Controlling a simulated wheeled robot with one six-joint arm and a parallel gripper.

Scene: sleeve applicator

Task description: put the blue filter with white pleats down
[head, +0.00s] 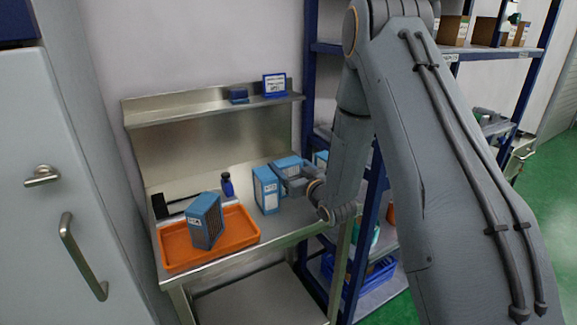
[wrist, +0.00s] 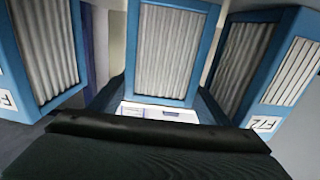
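A blue filter with a white label (head: 266,190) stands upright on the steel bench, just left of my gripper (head: 289,184). A second blue filter (head: 288,164) shows just behind the gripper. In the wrist view, a blue-framed filter with white pleats (wrist: 166,50) is straight ahead, close to the dark gripper body. Another blue filter with pale pleats (wrist: 50,48) is at left, and a third (wrist: 268,70) is at right. Another blue filter with darker grey pleats (head: 206,221) stands in the orange tray (head: 177,257).
A small dark blue bottle (head: 227,185) stands behind the tray. A steel shelf (head: 190,110) above the bench holds a blue-framed sign (head: 274,85). A blue rack post (head: 308,60) rises close behind my arm. A grey cabinet (head: 50,130) is at left.

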